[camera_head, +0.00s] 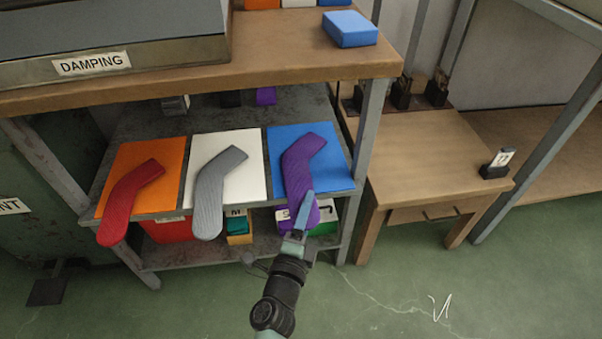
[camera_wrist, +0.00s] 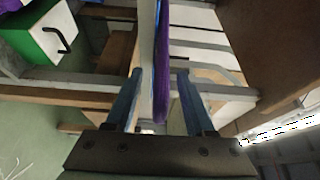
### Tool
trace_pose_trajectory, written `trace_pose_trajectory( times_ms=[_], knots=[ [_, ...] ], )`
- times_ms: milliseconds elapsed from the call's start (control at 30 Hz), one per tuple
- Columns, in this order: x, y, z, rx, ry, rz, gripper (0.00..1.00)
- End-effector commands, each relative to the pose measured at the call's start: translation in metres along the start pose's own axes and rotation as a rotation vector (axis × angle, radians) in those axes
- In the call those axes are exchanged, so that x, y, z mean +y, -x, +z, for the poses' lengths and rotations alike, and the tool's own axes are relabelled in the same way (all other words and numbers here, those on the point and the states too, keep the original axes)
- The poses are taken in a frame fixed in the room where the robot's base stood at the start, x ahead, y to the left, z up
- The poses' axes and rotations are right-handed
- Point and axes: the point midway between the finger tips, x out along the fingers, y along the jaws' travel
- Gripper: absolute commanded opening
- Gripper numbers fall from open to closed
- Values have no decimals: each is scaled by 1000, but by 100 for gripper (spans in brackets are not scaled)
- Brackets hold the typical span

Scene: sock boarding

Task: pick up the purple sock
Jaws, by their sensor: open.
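The purple sock (camera_head: 300,166) lies on a blue board on the grey shelf, its lower end hanging past the shelf's front edge. My gripper (camera_head: 304,206) is at that overhanging end. In the wrist view the purple sock (camera_wrist: 162,70) appears edge-on as a thin strip between the two open blue fingers of my gripper (camera_wrist: 158,85). Visible gaps separate the strip from both fingers. In the head view my gripper hides part of the sock's lower end.
A grey sock (camera_head: 211,190) on a white board and a red sock (camera_head: 128,200) on an orange board lie to the left. Bins, including a green one (camera_wrist: 45,38), stand below the shelf. A wooden table (camera_head: 420,150) stands at the right; the floor in front is clear.

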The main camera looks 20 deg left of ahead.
Motion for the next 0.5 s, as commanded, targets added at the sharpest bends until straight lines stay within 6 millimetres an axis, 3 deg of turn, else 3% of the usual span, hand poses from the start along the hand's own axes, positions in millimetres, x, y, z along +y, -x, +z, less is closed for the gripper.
trace_pose_trajectory(
  times_ms=[267,500],
  knots=[
    [0,-3,0,0,0,0,54],
    [0,-3,0,0,0,0,11]
  ],
)
